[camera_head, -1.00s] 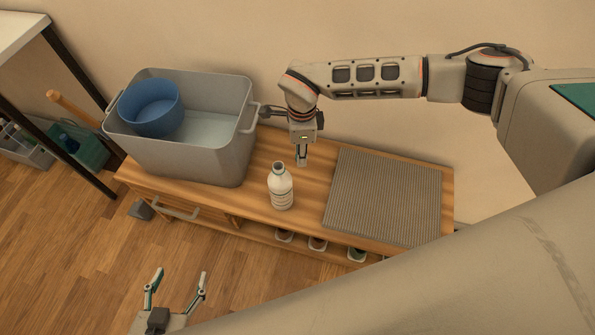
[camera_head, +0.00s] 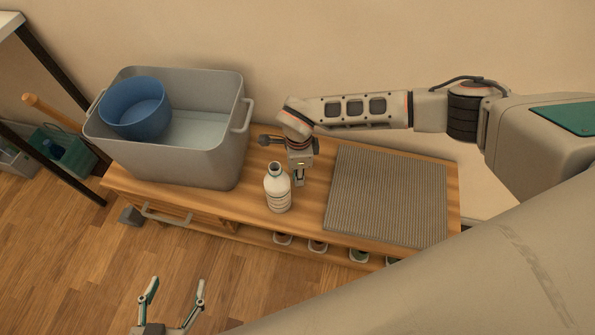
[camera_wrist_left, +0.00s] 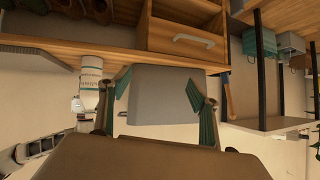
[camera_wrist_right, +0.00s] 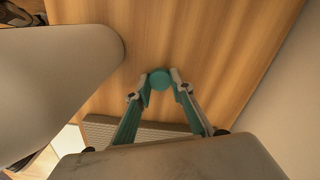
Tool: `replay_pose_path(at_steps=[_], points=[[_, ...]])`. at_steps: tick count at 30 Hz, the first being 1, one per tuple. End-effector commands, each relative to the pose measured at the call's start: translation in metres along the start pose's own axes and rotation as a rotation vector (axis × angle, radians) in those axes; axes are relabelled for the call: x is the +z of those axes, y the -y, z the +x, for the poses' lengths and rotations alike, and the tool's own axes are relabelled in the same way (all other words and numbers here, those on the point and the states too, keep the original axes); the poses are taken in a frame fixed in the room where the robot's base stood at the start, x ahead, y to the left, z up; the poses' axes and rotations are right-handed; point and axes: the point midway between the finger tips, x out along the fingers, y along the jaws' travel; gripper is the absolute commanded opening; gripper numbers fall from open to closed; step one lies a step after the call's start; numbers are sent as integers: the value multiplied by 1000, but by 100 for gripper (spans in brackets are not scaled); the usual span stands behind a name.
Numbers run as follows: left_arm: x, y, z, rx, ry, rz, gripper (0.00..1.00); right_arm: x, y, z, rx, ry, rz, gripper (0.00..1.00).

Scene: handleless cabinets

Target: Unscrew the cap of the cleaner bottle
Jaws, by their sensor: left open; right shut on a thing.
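The white cleaner bottle (camera_head: 277,190) stands upright on the wooden bench, its dark neck opening uncovered. It also shows upside down in the left wrist view (camera_wrist_left: 91,88). My right gripper (camera_head: 300,183) is low over the bench, just right of the bottle. In the right wrist view it is shut on a round teal cap (camera_wrist_right: 160,80). I cannot tell whether the cap touches the bench. My left gripper (camera_head: 173,289) is open and empty, in front of the bench and well apart from the bottle.
A grey tub (camera_head: 215,161) with a blue bowl (camera_head: 137,109) stands left of the bottle. A ribbed grey mat (camera_head: 388,195) lies to the right. Small containers (camera_head: 318,245) sit on the shelf below. A drawer with a handle (camera_head: 167,216) is at the front left.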

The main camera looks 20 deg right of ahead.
Motion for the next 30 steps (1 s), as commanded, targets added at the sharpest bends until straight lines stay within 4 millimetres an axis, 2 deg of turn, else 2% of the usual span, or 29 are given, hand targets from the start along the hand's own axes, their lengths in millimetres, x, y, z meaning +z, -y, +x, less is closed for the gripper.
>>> replay_pose_path(at_steps=[7,8,9,10,22,26,30], points=[[4,-2,-1,3,7,0,62,0,0,3,0,-1,0,0],[4,-2,-1,3,8,-1,62,0,0,3,0,-1,0,24],[5,-2,-1,4,10,-1,62,0,0,2,0,0,0,35],[5,-2,-1,4,10,-1,62,0,0,2,0,0,0,38],[5,-2,-1,4,9,0,62,0,1,-2,-2,1,0,38],[-6,1,-3,-2,-7,4,62,1,4,-22,-8,2,0,38],[-14,6,-4,-10,-17,10,62,1,5,-53,-14,3,-1,38]])
